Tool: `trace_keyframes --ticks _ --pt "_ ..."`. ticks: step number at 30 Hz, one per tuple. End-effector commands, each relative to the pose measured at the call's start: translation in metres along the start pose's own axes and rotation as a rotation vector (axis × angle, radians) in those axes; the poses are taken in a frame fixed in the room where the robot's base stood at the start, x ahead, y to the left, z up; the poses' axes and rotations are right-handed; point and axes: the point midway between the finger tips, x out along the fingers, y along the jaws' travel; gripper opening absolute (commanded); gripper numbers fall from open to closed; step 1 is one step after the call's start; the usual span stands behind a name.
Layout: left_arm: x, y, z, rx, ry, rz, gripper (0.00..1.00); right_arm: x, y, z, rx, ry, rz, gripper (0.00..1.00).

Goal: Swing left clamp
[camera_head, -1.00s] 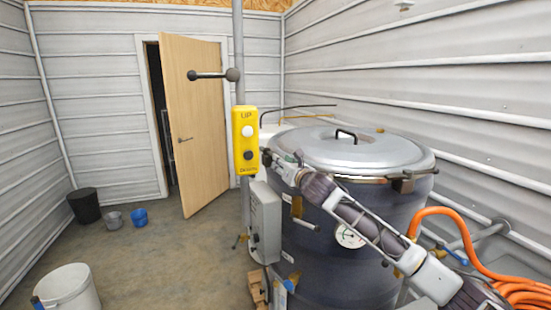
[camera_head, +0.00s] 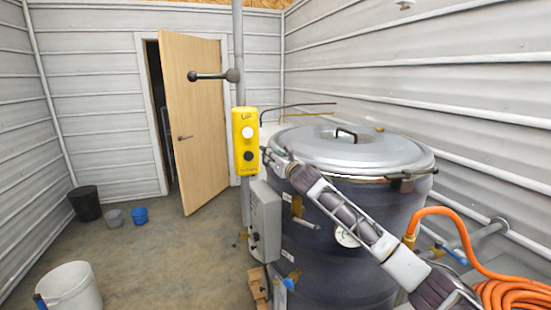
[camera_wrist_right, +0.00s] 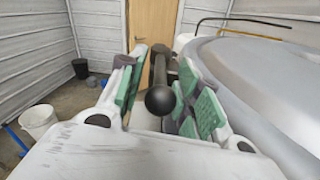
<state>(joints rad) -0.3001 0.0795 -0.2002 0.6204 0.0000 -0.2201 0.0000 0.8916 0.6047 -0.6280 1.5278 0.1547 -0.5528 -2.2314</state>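The hopper's round grey lid (camera_head: 350,150) is shut on the dark drum (camera_head: 330,250). The left clamp's dark rod with a ball knob (camera_wrist_right: 160,100) shows in the right wrist view. My right gripper (camera_wrist_right: 160,95) is open, with its green-padded fingers either side of this handle and gaps showing. In the head view the right gripper (camera_head: 274,158) is at the lid's left rim and mostly hides the left clamp. Another clamp (camera_head: 408,180) sits at the lid's right front. My left gripper is not in view.
A yellow UP/DOWN button box (camera_head: 245,140) hangs on a pole close beside my right gripper. A grey control box (camera_head: 264,222) is below. An orange hose (camera_head: 475,250) lies at right. Buckets (camera_head: 70,288) stand on open floor at left, near a wooden door (camera_head: 195,125).

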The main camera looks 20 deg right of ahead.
Motion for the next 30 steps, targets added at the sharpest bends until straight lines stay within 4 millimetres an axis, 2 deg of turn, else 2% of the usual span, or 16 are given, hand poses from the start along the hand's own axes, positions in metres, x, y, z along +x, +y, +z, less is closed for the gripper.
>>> trace_keyframes --ticks 8,15,16,30 --pt "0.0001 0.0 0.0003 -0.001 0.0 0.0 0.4 0.0003 -0.0001 -0.0002 0.0 0.0 0.0 0.32" --pt "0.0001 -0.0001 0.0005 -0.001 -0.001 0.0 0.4 0.0002 -0.0002 -0.0002 0.0 0.0 0.0 0.01" --pt "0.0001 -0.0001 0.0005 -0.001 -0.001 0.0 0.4 0.0002 -0.0002 -0.0003 0.0 0.0 0.0 0.0" --pt "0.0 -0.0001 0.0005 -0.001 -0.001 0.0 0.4 0.0003 0.0002 -0.0043 0.0 0.007 -0.004 0.0"
